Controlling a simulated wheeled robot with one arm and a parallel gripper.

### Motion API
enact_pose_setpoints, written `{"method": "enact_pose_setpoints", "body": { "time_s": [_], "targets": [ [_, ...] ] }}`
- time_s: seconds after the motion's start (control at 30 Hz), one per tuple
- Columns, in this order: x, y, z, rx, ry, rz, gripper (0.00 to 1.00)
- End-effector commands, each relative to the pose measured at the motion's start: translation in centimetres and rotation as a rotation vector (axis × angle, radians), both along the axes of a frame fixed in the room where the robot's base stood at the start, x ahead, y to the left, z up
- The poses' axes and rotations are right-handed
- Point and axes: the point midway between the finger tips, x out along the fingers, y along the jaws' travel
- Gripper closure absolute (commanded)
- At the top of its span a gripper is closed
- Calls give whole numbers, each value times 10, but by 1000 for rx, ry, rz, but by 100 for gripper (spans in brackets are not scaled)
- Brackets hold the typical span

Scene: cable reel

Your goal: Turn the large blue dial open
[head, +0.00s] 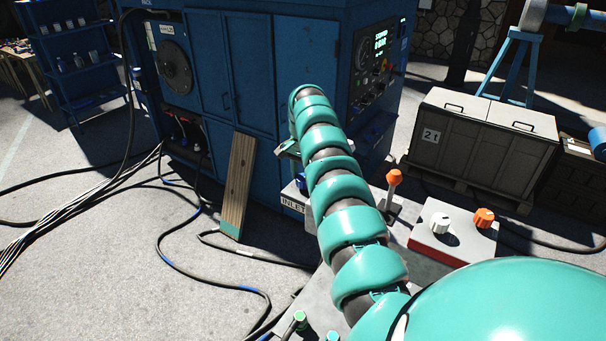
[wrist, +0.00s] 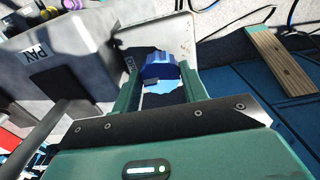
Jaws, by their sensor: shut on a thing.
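The large blue dial (wrist: 160,67) sits on a light grey panel in the wrist view, between the two green fingers of my gripper (wrist: 160,84). The fingers are closed on its sides. A dark blue piece of the dial shows in the head view (head: 299,182), just above the INLET label and left of my arm, which hides the rest. My gripper is mostly hidden there too. The dial's pointer mark and turn angle cannot be made out clearly.
A grey box labelled PAY (wrist: 57,60) stands close left of my gripper in the wrist view. An orange-topped lever (head: 394,178) and a box with white and orange knobs (head: 455,235) stand right of my arm. A wooden plank (head: 238,185) leans on the blue cabinet (head: 245,75).

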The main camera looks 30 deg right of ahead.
Motion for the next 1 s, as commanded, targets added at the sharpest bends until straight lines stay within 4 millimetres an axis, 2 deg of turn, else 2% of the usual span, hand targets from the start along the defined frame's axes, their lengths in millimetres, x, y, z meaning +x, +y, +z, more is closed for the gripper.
{"method": "enact_pose_setpoints", "body": {
  "time_s": [0.17, 0.2, 0.3, 0.73, 0.87, 1.0],
  "targets": [
    [0, 0, 0, -1, 0, -2, 80],
    [0, 0, 0, -1, 0, -2, 55],
    [0, 0, 0, -1, 0, -1, 35],
    [0, -1, 4, 0, 0, 0, 35],
    [-2, -2, 15, -1, -1, 0, 35],
    [-4, -5, 38, -2, -6, 2, 35]
  ]
}}
